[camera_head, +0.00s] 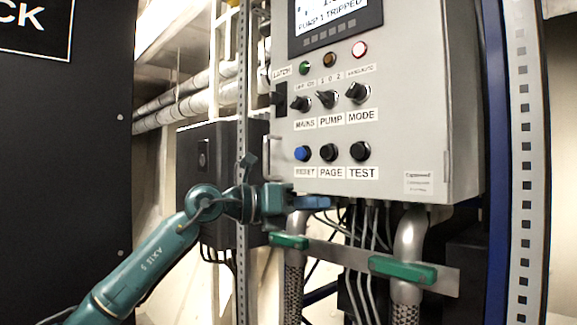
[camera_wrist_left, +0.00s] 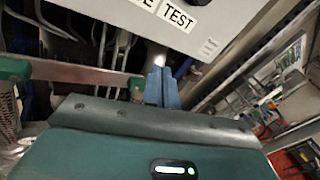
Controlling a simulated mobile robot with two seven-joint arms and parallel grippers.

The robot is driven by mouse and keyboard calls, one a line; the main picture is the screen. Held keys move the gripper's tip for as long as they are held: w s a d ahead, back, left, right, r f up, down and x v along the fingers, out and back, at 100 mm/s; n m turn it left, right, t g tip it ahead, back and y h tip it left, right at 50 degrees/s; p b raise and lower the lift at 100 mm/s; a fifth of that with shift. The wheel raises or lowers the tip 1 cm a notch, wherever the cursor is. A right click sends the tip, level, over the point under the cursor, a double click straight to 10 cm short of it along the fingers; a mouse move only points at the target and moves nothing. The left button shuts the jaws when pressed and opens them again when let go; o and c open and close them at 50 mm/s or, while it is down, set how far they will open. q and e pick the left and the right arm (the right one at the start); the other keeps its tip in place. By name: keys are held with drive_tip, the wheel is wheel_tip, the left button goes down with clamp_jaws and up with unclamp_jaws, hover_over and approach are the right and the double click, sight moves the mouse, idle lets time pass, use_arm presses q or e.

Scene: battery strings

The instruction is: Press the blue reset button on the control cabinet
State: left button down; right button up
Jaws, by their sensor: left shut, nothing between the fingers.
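The control cabinet (camera_head: 400,100) is a light grey box with a screen, lamps, knobs and buttons on its front. The blue reset button (camera_head: 301,153) sits at the left of the lower button row, above the RESET label. My left gripper (camera_head: 328,202) is shut and empty, just below the cabinet's lower edge and lower right of the reset button, apart from it. In the left wrist view the shut blue-grey fingers (camera_wrist_left: 162,86) point toward the cabinet's underside, and the TEST label (camera_wrist_left: 178,17) shows above. The reset button is out of that view. My right gripper is not in view.
Black PAGE (camera_head: 328,152) and TEST (camera_head: 360,151) buttons stand right of the reset button. A perforated upright (camera_head: 243,150) and a dark box (camera_head: 208,165) stand to the left.

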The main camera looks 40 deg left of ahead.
sight(299, 152)
use_arm(q)
drive_tip(key=s+a+r+n+t+y, duration=0.1)
drive_tip(key=s+a+r+t+y, duration=0.2)
drive_tip(key=s+a+r+y, duration=0.4)
drive_tip(key=s+a+r, duration=0.2)
drive_tip(key=a, duration=0.2)
drive_tip(key=shift+s+a+r+n+b, duration=0.15)
drive_tip(key=shift+a+r+n+b, duration=0.15)
drive_tip(key=shift+a+r+b, duration=0.1)
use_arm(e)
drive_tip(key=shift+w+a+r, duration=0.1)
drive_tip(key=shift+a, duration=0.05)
use_arm(q)
drive_tip(key=shift+d, duration=0.1)
